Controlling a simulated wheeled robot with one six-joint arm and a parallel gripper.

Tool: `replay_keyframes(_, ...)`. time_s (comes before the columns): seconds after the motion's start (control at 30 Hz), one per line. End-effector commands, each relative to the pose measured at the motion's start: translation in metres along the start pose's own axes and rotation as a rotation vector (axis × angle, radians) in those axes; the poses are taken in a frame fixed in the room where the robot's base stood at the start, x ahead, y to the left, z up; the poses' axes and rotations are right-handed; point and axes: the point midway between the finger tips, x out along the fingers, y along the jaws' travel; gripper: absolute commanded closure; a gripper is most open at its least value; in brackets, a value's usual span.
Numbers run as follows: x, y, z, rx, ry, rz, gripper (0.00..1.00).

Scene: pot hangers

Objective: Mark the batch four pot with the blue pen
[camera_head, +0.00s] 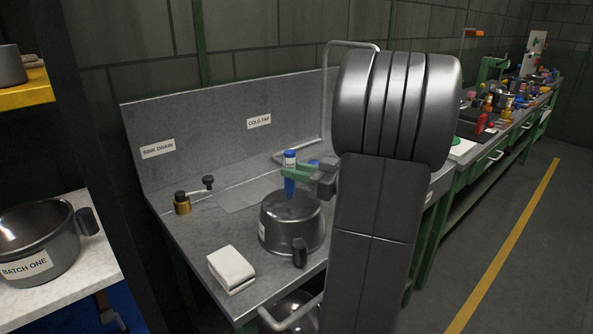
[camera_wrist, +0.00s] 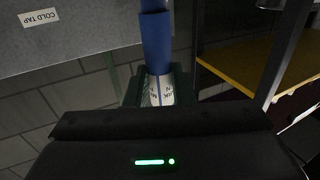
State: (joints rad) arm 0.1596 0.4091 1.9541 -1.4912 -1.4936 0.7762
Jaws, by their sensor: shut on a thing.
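The blue pen (camera_head: 289,187) is upright in my gripper (camera_head: 294,172), which is shut on it. It also shows in the wrist view (camera_wrist: 156,42), with a white printed label between the jaws. A dark grey pot (camera_head: 284,220) stands upside down on the sink counter, directly below the pen. Its black handle (camera_head: 299,254) points to the front. The pen's lower end overlaps the pot's top in the head view; I cannot tell whether they touch.
A folded white cloth (camera_head: 231,268) lies in front of the pot. A brass fitting (camera_head: 182,203) and black knob (camera_head: 208,182) stand at left. A pot labelled BATCH ONE (camera_head: 35,262) sits on the left shelf. My arm hides the counter's right part. A cluttered green bench (camera_head: 497,153) stands beyond.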

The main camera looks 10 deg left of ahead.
Motion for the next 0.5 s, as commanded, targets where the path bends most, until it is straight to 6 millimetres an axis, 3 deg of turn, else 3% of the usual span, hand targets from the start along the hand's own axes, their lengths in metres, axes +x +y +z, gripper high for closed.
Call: replay_keyframes(0.5, 0.0, 0.0, 0.0066, 0.001, 0.0, 0.0, 1.0)
